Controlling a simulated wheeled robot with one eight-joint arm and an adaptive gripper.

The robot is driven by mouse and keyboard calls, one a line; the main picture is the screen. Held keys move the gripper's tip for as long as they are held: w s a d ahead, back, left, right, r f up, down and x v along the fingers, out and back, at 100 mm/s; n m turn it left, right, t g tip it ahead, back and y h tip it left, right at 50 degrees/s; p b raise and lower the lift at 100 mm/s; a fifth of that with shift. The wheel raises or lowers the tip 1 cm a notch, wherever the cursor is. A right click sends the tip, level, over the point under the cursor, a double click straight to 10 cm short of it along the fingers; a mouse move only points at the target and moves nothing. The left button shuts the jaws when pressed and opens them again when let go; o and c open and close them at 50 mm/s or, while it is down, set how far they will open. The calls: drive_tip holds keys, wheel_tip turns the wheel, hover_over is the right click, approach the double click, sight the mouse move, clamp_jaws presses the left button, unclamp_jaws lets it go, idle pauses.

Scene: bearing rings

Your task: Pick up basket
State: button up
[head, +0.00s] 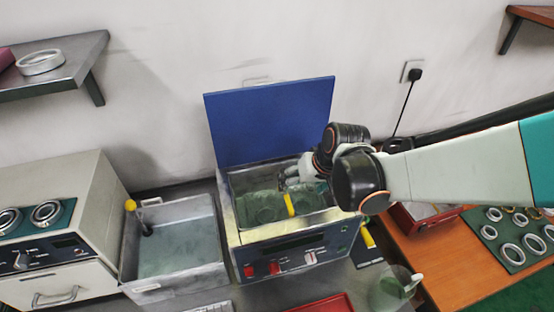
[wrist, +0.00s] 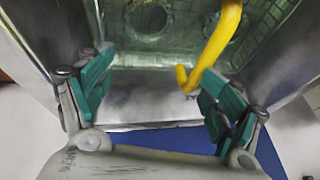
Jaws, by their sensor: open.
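The basket is a wire-mesh one inside the open tank of a boxy machine (head: 297,245) with a raised blue lid (head: 272,118). Its yellow handle (head: 290,204) rises at the middle of the tank in the head view. In the wrist view the hooked yellow handle (wrist: 213,48) stands above the mesh basket (wrist: 268,38), nearer the right finger. My gripper (wrist: 155,88) is open, with teal pads on both sides and nothing between them. In the head view my gripper (head: 303,172) is over the rear part of the tank. The basket's lower part is hard to make out.
A metal basin (head: 172,284) with a yellow-tipped tool (head: 132,206) stands left of the machine. A glass beaker (head: 392,290) stands at its front right. A wooden table (head: 424,255) with rings on a green mat is at the right. The raised lid and tank walls bound the space.

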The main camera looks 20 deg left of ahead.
sight(285, 196)
drive_tip(key=shift+n, duration=0.5)
drive_tip(key=s+a, duration=0.1)
drive_tip(key=s+a+f, duration=0.1)
drive_tip(key=s, duration=0.1)
drive_tip(key=s+a+f, duration=0.1)
drive_tip(key=shift+s, duration=0.15)
drive_tip(key=shift+a+f, duration=0.1)
drive_tip(key=shift+a, duration=0.15)
drive_tip(key=c, duration=0.4)
drive_tip(key=shift+d+r, duration=0.1)
drive_tip(key=shift+r, duration=0.15)
drive_tip(key=shift+w+f+g, duration=0.1)
drive_tip(key=shift+w+g, duration=0.15)
drive_tip(key=shift+g, duration=0.05)
drive_tip(key=c, duration=0.4)
drive_tip(key=shift+s, duration=0.25)
clamp_jaws()
drive_tip(key=shift+w, duration=0.2)
